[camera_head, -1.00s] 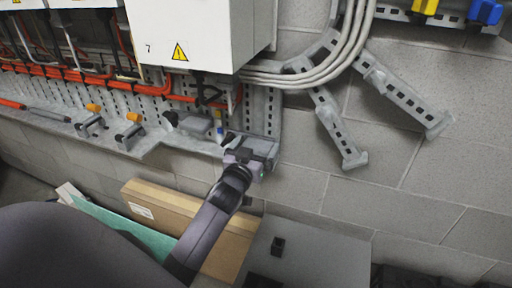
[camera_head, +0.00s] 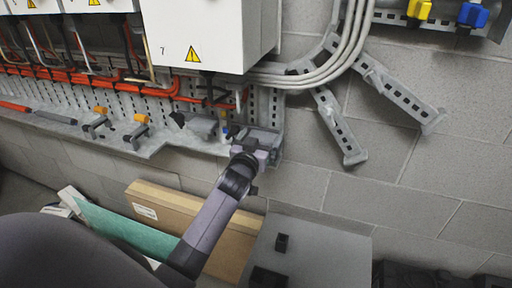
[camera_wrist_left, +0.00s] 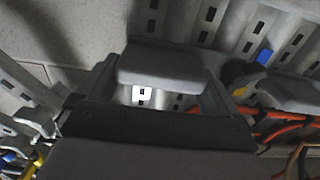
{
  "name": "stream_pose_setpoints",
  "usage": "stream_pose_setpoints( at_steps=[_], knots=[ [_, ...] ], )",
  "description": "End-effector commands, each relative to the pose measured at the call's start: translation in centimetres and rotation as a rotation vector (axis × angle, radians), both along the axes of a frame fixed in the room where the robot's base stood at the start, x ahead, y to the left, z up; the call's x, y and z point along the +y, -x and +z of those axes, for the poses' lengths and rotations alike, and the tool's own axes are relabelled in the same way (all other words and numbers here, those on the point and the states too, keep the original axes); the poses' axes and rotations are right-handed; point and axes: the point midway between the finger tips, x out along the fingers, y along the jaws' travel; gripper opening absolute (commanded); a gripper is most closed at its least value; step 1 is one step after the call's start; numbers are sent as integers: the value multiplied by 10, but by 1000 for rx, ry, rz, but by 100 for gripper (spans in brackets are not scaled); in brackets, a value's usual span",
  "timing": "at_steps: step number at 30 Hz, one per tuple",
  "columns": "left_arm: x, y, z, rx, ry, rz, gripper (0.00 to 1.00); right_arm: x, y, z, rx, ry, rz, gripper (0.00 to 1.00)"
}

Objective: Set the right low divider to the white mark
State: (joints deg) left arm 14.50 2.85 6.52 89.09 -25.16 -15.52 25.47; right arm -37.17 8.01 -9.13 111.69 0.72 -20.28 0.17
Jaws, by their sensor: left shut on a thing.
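My left gripper (camera_head: 262,146) reaches up from below to the grey ledge's right end, under the white cabinet numbered 7. It is shut on a grey block, which also shows in the left wrist view (camera_wrist_left: 160,66) between the fingers. The block may be the right low divider, but the gripper hides much of it. In the left wrist view a small bright white patch (camera_wrist_left: 143,95) shows just below the block, against the slotted grey metal; I cannot tell if it is the white mark. My right gripper is not in view.
The white cabinet (camera_head: 205,35) hangs just above the gripper. Two orange-knobbed grey clamps (camera_head: 138,132) and a grey device (camera_head: 200,124) stand on the ledge to the left. A cardboard box (camera_head: 190,215) leans below. Slotted brackets (camera_head: 340,125) are on the wall to the right.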

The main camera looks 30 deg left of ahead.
Motion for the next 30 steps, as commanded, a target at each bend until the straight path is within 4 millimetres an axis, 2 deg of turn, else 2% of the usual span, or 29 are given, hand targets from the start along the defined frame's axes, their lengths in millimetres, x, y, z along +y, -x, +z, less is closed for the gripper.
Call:
stream_pose_setpoints(
  at_steps=[3,14,15,23,30],
  knots=[
    [0,-6,7,-8,0,-2,40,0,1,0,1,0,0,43],
    [0,-8,8,-9,-1,-2,40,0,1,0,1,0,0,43],
    [0,-8,9,-9,-1,-2,100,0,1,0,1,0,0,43],
    [0,-7,7,-5,0,-1,100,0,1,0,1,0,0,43],
    [-5,12,6,-5,1,-2,100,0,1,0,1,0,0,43]
  ],
)
